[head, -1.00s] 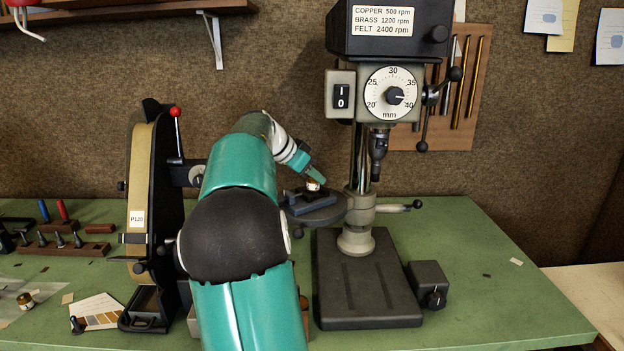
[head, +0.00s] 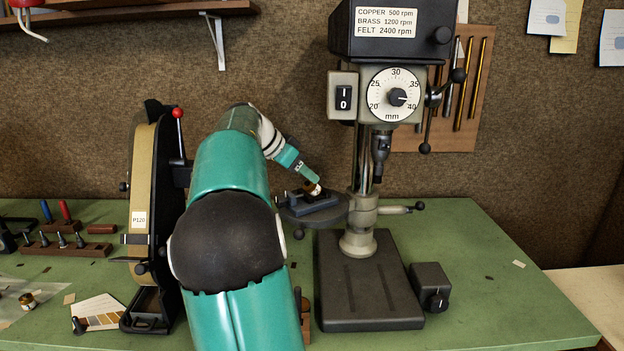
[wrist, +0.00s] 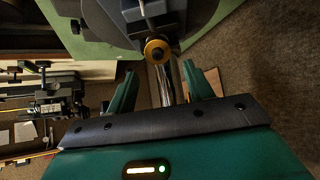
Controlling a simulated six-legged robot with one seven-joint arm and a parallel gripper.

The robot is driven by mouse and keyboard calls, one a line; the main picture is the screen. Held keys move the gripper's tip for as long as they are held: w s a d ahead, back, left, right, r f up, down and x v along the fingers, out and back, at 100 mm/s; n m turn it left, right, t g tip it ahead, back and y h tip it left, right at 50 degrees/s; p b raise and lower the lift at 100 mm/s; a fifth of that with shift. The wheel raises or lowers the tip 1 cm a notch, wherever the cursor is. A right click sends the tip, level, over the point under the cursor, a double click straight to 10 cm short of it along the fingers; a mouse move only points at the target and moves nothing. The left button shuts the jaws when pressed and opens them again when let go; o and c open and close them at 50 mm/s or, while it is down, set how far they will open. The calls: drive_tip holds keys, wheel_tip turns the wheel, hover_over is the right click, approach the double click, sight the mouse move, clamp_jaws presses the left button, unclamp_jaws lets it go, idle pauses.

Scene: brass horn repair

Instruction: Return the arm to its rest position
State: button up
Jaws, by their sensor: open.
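My gripper (head: 307,174) is above the drill press table at the end of my teal arm. In the wrist view my gripper (wrist: 162,84) shows two teal fingers spread apart with no object gripped between them. A small round part with a brass-coloured rim (wrist: 157,49) lies beyond the fingers in the wrist view. In the head view a small brass and white part (head: 312,188) sits in the dark vise (head: 318,204) on the round press table (head: 334,217). My gripper tip is close to this part; I cannot tell whether they touch.
The drill press (head: 378,130) stands right of my gripper, its chuck (head: 382,146) above and beside it. A belt sander (head: 145,215) stands left of my arm. A small jar (head: 27,301) and colour card (head: 98,312) lie at left. The green bench (head: 490,265) is mostly clear at right.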

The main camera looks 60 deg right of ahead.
drive_tip(key=v, duration=0.7)
drive_tip(key=shift+a+r, duration=0.1)
drive_tip(key=w+a+f+n+t+y, duration=0.1)
drive_tip(key=a+f+n+t, duration=0.3)
drive_tip(key=a, duration=0.6)
drive_tip(key=w+a+f+n+t+y, duration=0.15)
drive_tip(key=a+n, duration=0.35)
drive_tip(key=a, duration=0.5)
drive_tip(key=w+a+f+n+t+y, duration=0.1)
drive_tip(key=a+f+n+t+y, duration=0.1)
drive_tip(key=a+n, duration=0.5)
drive_tip(key=s+a+f+n+t+y, duration=0.1)
drive_tip(key=s+a+f+n, duration=0.1)
drive_tip(key=a, duration=0.5)
drive_tip(key=s+a+f+n+y, duration=0.1)
drive_tip(key=s+a+f+n, duration=0.2)
drive_tip(key=a+f, duration=0.2)
drive_tip(key=s+a+f+n+t+y, duration=0.1)
drive_tip(key=s+a+f+n, duration=0.2)
drive_tip(key=a, duration=0.8)
drive_tip(key=shift+s+a+f+t, duration=0.25)
drive_tip(key=shift+s+f+t, duration=0.05)
drive_tip(key=shift+f+t, duration=0.05)
drive_tip(key=c, duration=0.3)
drive_tip(key=shift+d, duration=0.1)
drive_tip(key=shift+c, duration=0.2)
